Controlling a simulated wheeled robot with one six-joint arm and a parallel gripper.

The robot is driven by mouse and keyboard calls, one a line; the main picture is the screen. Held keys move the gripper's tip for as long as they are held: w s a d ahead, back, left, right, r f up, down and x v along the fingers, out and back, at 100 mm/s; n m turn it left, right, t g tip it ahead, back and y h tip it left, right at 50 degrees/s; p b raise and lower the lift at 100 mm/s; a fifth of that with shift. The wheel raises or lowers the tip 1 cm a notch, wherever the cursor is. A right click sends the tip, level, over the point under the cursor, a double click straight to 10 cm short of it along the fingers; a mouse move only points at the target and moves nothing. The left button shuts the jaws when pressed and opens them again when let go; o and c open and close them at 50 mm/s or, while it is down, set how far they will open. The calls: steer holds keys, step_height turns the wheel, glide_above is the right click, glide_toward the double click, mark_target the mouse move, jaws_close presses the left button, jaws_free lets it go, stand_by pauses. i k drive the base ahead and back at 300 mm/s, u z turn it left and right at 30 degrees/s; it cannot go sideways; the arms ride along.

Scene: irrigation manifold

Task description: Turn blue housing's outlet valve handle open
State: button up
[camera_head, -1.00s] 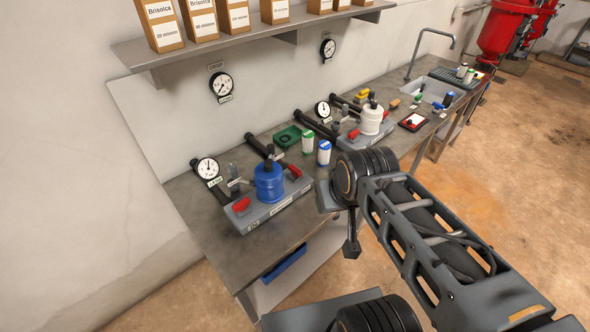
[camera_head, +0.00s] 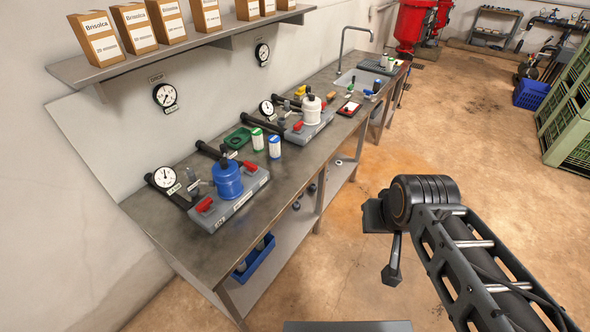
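The blue housing (camera_head: 228,181) stands upright on a grey base block (camera_head: 236,207) at the near end of the workbench. A red handle (camera_head: 204,204) sits at the block's near left end, and another red handle (camera_head: 250,166) at its right end; I cannot tell from here which is the outlet valve's. Small labels are on the block, too small to read. My arm is folded at the lower right, over the floor, apart from the bench. My gripper is not clearly visible.
A white housing (camera_head: 312,109) with red handles stands farther along the workbench (camera_head: 283,188). Two small canisters, one green-and-white (camera_head: 257,139), one blue-and-white (camera_head: 274,147), stand between. A shelf of boxes (camera_head: 90,68) overhangs the back. Green crates (camera_head: 570,120) stand at right. The floor between is clear.

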mark_target(251, 167)
steer(key=z, duration=0.35)
steer(key=k, duration=0.55)
steer(key=z, duration=0.45)
steer(key=i, duration=1.4)
steer(key=u, duration=1.2)
steer(key=i, duration=0.95)
steer(key=u, duration=1.45)
steer(key=i, duration=0.2)
steer(key=u, duration=0.05)
